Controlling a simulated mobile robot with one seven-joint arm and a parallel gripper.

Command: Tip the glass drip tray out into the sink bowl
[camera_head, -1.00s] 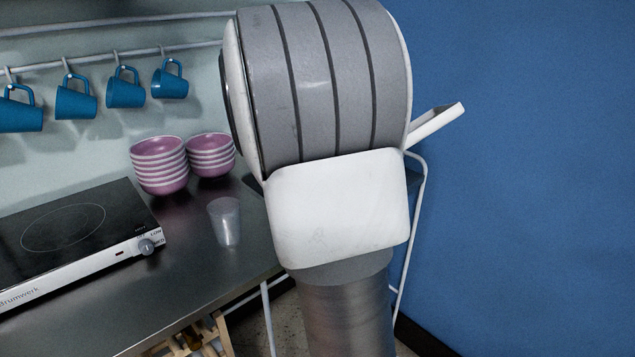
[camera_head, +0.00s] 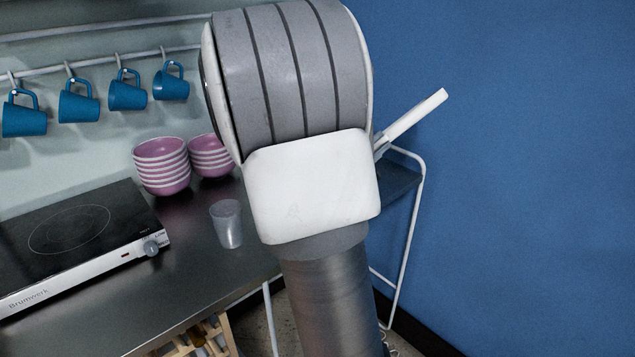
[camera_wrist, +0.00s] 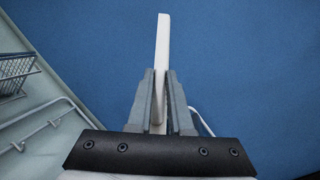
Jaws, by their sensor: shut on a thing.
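The drip tray (camera_wrist: 162,60) is a thin white piece, seen edge-on in the wrist view. My gripper (camera_wrist: 160,95) is shut on it, with a finger on each side, and the tray sticks out beyond the fingertips. In the head view the tray (camera_head: 415,116) shows to the right of my arm, tilted with its right end high, in front of the blue wall. I cannot tell whether any water is in the tray. I cannot make out the sink bowl in either view.
A clear tumbler (camera_head: 227,224) stands on the steel counter (camera_head: 195,290). Stacked pink bowls (camera_head: 162,168), a hob (camera_head: 75,240) and hanging blue mugs (camera_head: 127,92) are at left. A white rail frame (camera_head: 408,240) stands right of my arm. A wire basket (camera_wrist: 14,72) shows in the wrist view.

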